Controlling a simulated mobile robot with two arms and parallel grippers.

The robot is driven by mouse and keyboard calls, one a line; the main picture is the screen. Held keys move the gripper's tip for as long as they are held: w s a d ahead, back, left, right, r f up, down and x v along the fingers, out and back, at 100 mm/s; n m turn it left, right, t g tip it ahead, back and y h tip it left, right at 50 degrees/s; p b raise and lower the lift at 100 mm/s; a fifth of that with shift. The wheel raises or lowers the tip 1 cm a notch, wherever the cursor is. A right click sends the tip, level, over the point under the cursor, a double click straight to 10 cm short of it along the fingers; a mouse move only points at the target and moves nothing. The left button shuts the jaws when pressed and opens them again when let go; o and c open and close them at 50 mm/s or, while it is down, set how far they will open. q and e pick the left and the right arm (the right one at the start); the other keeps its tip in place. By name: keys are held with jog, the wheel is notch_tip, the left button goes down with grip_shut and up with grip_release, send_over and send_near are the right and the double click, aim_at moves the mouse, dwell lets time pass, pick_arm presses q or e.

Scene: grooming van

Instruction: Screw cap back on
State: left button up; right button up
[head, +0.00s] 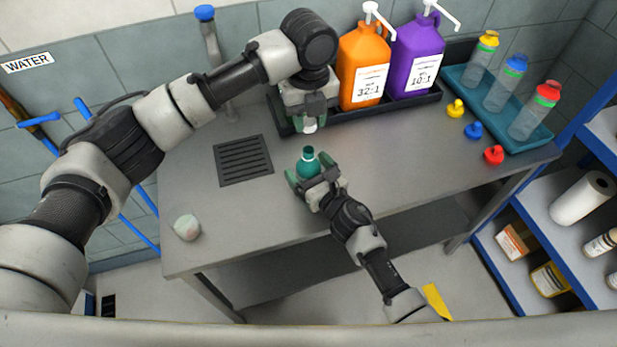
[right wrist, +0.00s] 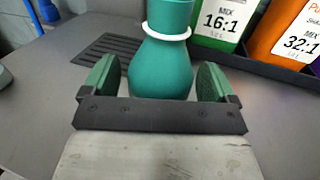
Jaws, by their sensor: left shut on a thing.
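A teal bottle (head: 307,165) stands upright on the grey worktop. In the right wrist view the bottle (right wrist: 160,75) has a rounded body, a narrower neck and a white ring around the neck. My right gripper (head: 309,178) is around the bottle's body, one finger on each side. In the right wrist view small gaps show between the fingers and the bottle, so it looks open. My left gripper (head: 309,115) is above and behind the bottle in the head view, pointing down, shut on a small whitish cap-like piece (head: 310,126). The piece appears apart from the bottle.
Orange (head: 364,65) and purple (head: 416,55) pump jugs stand in a black tray; a green jug (right wrist: 222,22) stands beside them. Loose yellow, blue and red caps (head: 493,155) lie near a teal tray (head: 466,78) of bottles. A pale round object (head: 187,227) lies front left.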

jog(key=c, duration=1.3)
pick_arm(q)
jog(key=shift+f, duration=2.5)
jog(key=shift+f, duration=0.85)
jog(key=shift+f, duration=0.55)
pick_arm(e)
grip_shut()
pick_arm(q)
jog(key=m, duration=1.3)
